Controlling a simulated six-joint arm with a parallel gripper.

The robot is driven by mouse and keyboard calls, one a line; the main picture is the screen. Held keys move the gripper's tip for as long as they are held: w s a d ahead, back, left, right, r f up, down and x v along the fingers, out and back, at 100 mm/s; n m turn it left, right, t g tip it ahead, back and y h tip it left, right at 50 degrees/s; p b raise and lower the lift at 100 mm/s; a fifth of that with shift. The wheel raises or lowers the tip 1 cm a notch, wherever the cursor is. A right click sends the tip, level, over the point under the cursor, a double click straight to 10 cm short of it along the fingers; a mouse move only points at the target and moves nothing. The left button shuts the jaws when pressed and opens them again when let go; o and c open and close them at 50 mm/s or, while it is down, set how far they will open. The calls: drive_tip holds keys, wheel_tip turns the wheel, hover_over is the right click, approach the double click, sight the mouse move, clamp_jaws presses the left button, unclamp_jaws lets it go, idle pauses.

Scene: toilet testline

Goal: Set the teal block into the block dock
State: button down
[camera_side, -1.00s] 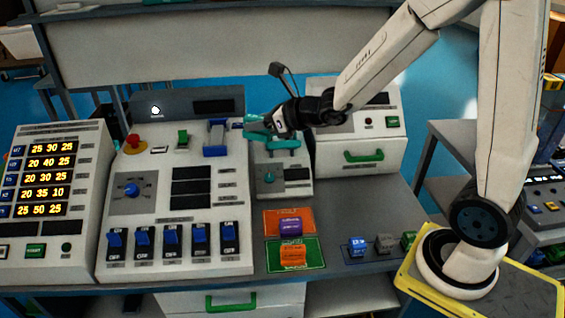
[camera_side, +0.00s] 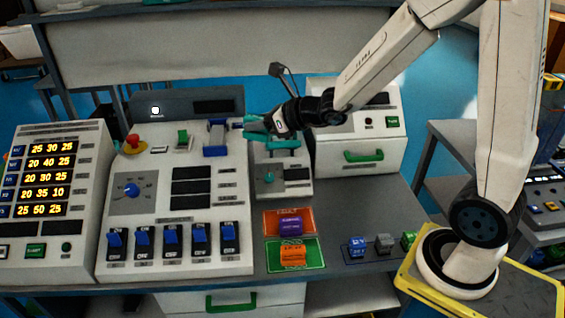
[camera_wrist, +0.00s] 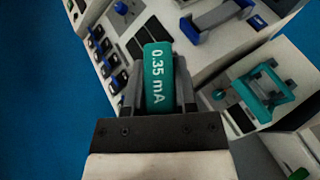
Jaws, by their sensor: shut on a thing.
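The teal block (camera_wrist: 158,75), marked "0.35 mA", is held between the jaws of my gripper (camera_wrist: 158,88) in the wrist view. In the side view my gripper (camera_side: 268,124) is above the small grey box, and the block (camera_side: 256,125) shows as a teal piece at its tip. A teal bracket-like fixture (camera_side: 277,143) stands on that box just below the gripper. It also shows in the wrist view (camera_wrist: 265,90), right of the block and apart from it. I cannot tell for sure whether this fixture is the block dock.
A console with a blue fixture (camera_side: 215,151), a red button (camera_side: 133,141) and several blue switches stands to the left. Orange (camera_side: 270,219) and green (camera_side: 275,257) pads hold a purple and an orange block. Blue (camera_side: 357,247), grey and green blocks lie to the right.

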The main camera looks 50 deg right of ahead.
drive_tip(key=shift+f, duration=0.1)
drive_tip(key=shift+w+d+f, duration=0.2)
drive_tip(key=shift+d+f, duration=0.15)
drive_tip(key=shift+f, duration=0.15)
drive_tip(key=d+f, duration=0.4)
drive_tip(key=f, duration=0.6)
drive_tip(key=s+d+f+n+y, duration=0.1)
drive_tip(key=d+f, duration=0.4)
drive_tip(key=f, duration=0.5)
drive_tip(key=shift+s+d+f, duration=0.2)
drive_tip(key=shift+s+f, duration=0.05)
drive_tip(key=shift+f, duration=0.1)
drive_tip(key=shift+f, duration=2.2)
drive_tip(key=shift+f, duration=0.1)
drive_tip(key=shift+f, duration=1.65)
